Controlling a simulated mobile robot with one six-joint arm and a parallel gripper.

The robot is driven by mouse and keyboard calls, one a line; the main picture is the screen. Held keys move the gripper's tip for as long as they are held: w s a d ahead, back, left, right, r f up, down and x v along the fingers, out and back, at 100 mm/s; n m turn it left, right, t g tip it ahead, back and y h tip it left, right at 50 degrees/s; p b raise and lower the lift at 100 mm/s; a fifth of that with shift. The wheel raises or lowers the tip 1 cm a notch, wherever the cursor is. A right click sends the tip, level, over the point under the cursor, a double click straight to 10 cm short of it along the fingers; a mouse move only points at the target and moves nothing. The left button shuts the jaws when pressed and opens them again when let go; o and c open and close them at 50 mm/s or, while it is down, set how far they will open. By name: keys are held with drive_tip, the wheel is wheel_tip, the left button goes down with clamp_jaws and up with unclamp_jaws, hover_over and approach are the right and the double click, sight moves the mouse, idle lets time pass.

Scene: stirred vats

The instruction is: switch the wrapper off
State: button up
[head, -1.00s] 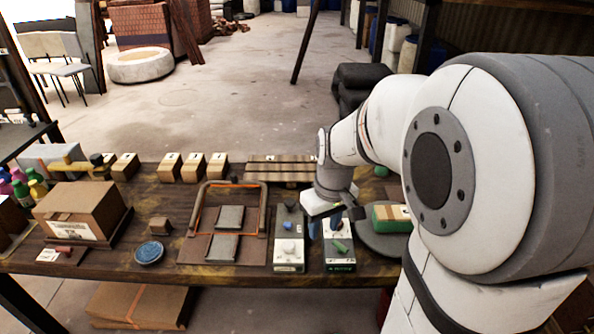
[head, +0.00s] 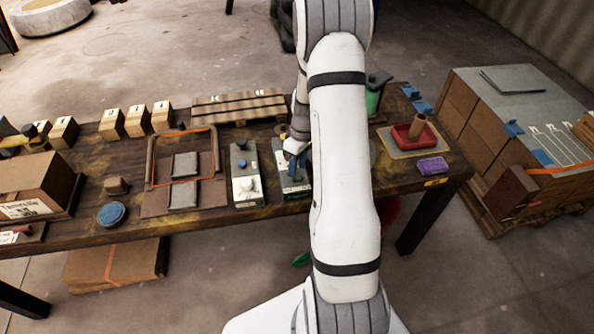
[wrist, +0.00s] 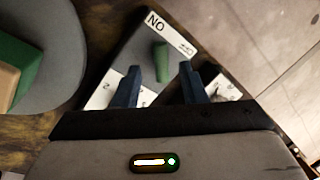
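The wrapper's control box is a grey box with a green lever (wrist: 160,55) and a white strip marked ON and OFF, seen in the wrist view. The lever stands roughly upright in the picture, between the two marks. My gripper (wrist: 158,85) is open, its two blue fingers apart with nothing between them; the lever shows just beyond the fingertips. In the head view the box (head: 292,184) is partly hidden by my arm, with my gripper (head: 297,152) above it. The grey turntable (wrist: 60,70) with a green and tan block lies left in the wrist view.
A frame with orange edging (head: 150,180), a slatted pallet (head: 238,107) and a red tray (head: 400,134) share the table. A large stack of cartons (head: 480,140) stands to the right.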

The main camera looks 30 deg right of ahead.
drive_tip(key=shift+s+a+f, duration=0.1)
drive_tip(key=shift+a+f, duration=0.1)
drive_tip(key=shift+f, duration=0.7)
drive_tip(key=shift+s+a+f, duration=0.1)
drive_tip(key=shift+a+f, duration=0.05)
drive_tip(key=shift+f, duration=0.7)
clamp_jaws()
